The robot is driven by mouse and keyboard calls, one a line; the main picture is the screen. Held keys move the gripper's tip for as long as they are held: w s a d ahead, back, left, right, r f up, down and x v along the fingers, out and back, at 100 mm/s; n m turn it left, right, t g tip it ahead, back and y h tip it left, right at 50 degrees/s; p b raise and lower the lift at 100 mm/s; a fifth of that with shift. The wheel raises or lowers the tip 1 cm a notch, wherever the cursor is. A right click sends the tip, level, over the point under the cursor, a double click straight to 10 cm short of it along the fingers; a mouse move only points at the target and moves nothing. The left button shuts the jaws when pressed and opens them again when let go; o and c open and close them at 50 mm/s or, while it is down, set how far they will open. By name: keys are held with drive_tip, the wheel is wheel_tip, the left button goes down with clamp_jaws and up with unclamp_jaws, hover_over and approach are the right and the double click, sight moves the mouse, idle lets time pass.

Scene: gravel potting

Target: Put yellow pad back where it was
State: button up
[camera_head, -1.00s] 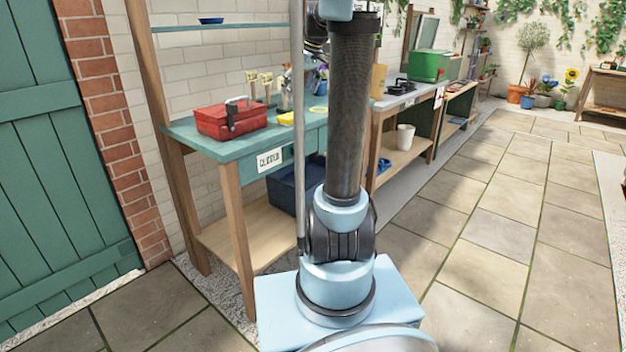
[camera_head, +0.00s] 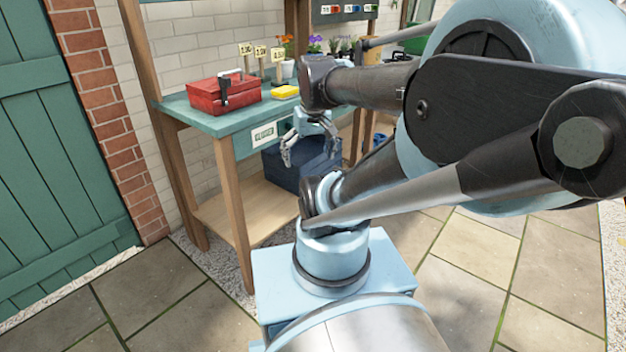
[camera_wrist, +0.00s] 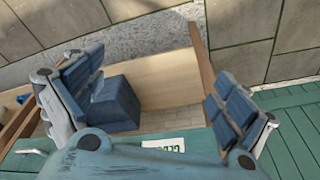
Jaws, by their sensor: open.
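The yellow pad (camera_head: 285,92) lies on the green bench top (camera_head: 222,124), just right of the red toolbox (camera_head: 223,93) in the head view. My gripper (camera_head: 312,158) hangs in front of the bench, to the right of and lower than the pad. Its fingers are spread and empty, pointing down. In the wrist view my gripper (camera_wrist: 165,105) is also open, with nothing between its fingers. The pad does not show in the wrist view.
A dark blue crate (camera_head: 290,163) stands on the wooden lower shelf (camera_head: 262,208) under the bench. A white sign (camera_head: 264,135) is on the bench front. Small price tags (camera_head: 261,52) and potted flowers (camera_head: 287,66) stand behind the pad. Paving is clear in front.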

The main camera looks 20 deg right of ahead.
drive_tip(key=s+f+m, duration=0.1)
drive_tip(key=s+f, duration=0.3)
drive_tip(key=f, duration=0.1)
drive_tip(key=shift+s+d+f, duration=0.15)
drive_tip(key=shift+s+d, duration=0.05)
drive_tip(key=shift+s, duration=0.2)
